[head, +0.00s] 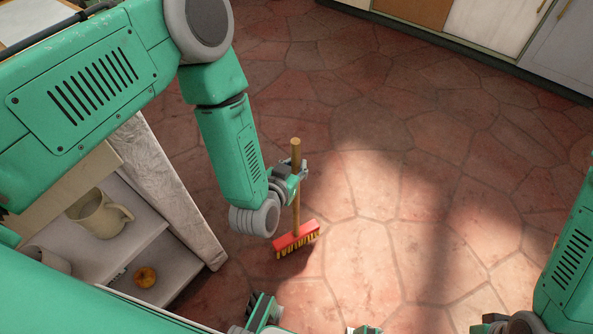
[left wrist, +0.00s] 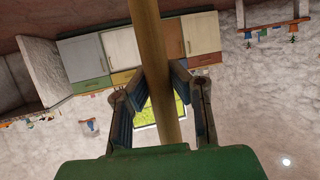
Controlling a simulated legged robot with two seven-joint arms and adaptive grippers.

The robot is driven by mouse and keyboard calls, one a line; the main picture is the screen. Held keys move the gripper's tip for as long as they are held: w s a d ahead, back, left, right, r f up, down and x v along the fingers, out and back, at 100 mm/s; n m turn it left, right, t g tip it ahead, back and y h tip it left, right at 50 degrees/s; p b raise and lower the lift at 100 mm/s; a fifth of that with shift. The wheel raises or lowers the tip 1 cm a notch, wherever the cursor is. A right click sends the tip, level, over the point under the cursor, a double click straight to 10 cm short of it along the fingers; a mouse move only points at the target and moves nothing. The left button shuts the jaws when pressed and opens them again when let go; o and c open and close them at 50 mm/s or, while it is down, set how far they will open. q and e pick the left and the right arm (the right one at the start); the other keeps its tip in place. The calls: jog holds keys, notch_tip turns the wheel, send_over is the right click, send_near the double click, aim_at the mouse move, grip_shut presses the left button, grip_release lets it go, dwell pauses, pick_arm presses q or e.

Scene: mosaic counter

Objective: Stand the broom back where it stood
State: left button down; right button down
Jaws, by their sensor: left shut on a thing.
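The broom has a wooden handle (head: 296,150) and a red head (head: 296,236) with yellowish bristles pointing down. It stands about upright over the stone floor, right of the open shelf unit. I cannot tell whether the bristles touch the floor. My left gripper (head: 300,172) is shut on the upper handle, a little below its top end. In the left wrist view, the handle (left wrist: 150,45) runs between the two fingers (left wrist: 163,95). Part of the handle is hidden by the gripper. My right arm shows only at the lower right edge, and its gripper is not visible.
Cabinets (head: 495,25) line the far wall at upper right. The tiled floor (head: 400,190) right of the broom is clear.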

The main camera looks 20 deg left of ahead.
pick_arm(q)
jog(key=shift+f, duration=0.8)
jog(key=c, duration=1.6)
grip_release()
jog(key=shift+o, duration=0.2)
jog(key=shift+s+r, duration=0.2)
jog(key=shift+s, duration=0.1)
jog(key=p+v, duration=0.4)
jog(key=v, duration=0.7)
jog(key=shift+s, duration=0.2)
jog(key=shift+a, duration=0.1)
